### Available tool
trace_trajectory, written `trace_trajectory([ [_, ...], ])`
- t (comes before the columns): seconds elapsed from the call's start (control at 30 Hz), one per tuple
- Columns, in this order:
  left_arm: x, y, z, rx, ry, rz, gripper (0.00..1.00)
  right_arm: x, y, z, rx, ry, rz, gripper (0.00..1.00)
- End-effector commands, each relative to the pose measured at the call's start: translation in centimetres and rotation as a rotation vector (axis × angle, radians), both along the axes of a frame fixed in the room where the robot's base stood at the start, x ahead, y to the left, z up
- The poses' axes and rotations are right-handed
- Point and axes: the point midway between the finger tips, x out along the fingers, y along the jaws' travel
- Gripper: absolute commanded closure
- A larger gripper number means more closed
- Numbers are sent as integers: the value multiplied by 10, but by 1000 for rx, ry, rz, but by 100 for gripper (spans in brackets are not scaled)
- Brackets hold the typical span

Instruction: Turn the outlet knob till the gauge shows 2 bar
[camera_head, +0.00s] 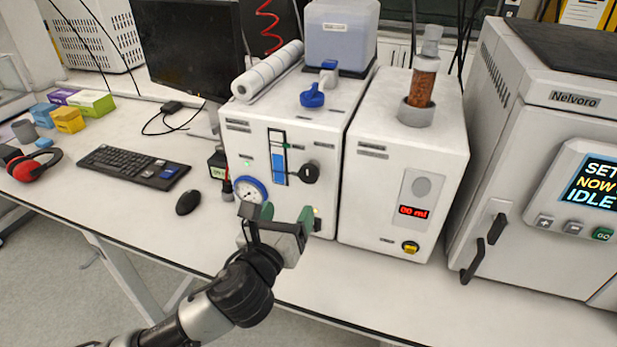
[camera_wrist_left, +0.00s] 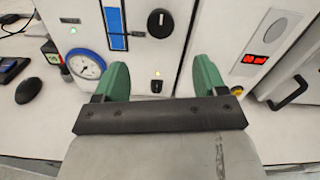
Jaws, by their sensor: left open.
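A white-faced round gauge (camera_head: 251,190) with a blue rim is on the lower front of a white unit; it also shows in the left wrist view (camera_wrist_left: 87,66), its reading too small to tell. A black round knob (camera_head: 310,173) with a pale mark sits above and right of it, also in the left wrist view (camera_wrist_left: 160,23); no outlet label is readable. My left gripper (camera_head: 287,212) is open and empty, its green fingers spread before the lower front panel, below the knob. My right gripper is not in view.
A second white unit (camera_head: 402,165) with a red display stands right, then a large Nelvoro device (camera_head: 550,110) with a protruding handle (camera_head: 472,262). A mouse (camera_head: 188,202) and keyboard (camera_head: 133,166) lie left. The bench front is clear.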

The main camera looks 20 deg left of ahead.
Motion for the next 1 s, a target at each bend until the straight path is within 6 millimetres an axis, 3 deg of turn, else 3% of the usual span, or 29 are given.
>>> trace_trajectory([
  [0.17,13,-1,5,36,-16,-5,28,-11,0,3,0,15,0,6],
  [0.6,90,-4,4,31,-12,-3,28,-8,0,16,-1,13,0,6],
  [0.8,106,-4,3,31,-11,-4,28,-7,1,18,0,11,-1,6],
  [1.0,108,-4,3,31,-11,-5,28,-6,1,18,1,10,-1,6],
])
